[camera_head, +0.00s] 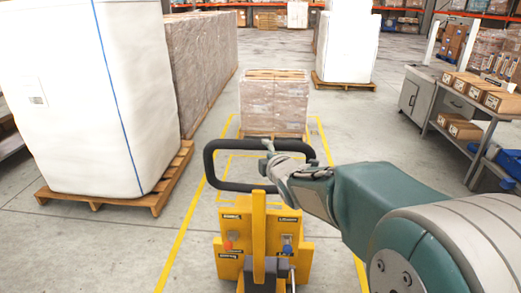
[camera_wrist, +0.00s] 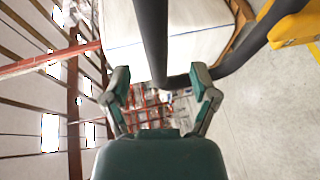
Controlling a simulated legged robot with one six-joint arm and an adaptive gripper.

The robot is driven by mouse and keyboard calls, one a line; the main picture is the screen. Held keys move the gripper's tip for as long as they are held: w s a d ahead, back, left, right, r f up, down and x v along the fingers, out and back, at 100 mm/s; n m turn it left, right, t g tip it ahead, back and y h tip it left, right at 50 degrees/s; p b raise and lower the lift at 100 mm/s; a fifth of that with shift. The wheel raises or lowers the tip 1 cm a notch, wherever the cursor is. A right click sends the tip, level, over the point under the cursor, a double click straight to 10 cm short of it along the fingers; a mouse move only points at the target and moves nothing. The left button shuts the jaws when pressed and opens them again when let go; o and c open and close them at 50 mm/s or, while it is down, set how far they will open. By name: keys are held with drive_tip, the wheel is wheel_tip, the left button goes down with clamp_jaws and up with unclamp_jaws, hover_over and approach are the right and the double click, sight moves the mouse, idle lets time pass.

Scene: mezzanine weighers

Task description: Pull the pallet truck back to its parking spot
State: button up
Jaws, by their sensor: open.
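The yellow pallet truck (camera_head: 232,255) stands at the bottom middle of the head view, with its black loop handle (camera_head: 212,165) raised toward me. My gripper (camera_head: 268,152) is at the far bar of the loop, with my arm reaching in from the right. In the wrist view my gripper (camera_wrist: 158,82) has its two green fingers spread apart. The black handle (camera_wrist: 152,35) runs between them, and I cannot tell whether they touch it. Yellow floor lines (camera_head: 182,240) run on both sides of the truck.
A wrapped carton pallet (camera_head: 273,105) stands ahead within the yellow lines. A tall white wrapped load (camera_head: 75,100) on a wooden pallet (camera_head: 165,185) is at left. A grey workbench (camera_head: 450,105) with cardboard boxes stands at right. Bare floor lies between.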

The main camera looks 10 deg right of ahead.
drive_tip(key=v, duration=0.5)
drive_tip(key=shift+s+a, duration=0.1)
drive_tip(key=shift+s, duration=0.2)
drive_tip(key=s+f+m+g, duration=0.2)
drive_tip(key=s+m, duration=0.4)
drive_tip(key=s, duration=0.3)
drive_tip(key=s+a+f+m+g+h, duration=0.1)
drive_tip(key=s+m+g, duration=0.3)
drive_tip(key=s, duration=0.5)
drive_tip(key=s+f+m+g, duration=0.3)
drive_tip(key=s+m+g, duration=0.1)
drive_tip(key=s+m, duration=0.4)
drive_tip(key=shift+s+h, duration=0.3)
drive_tip(key=shift+s, duration=0.4)
drive_tip(key=shift+a, duration=0.15)
drive_tip(key=shift+c, duration=0.3)
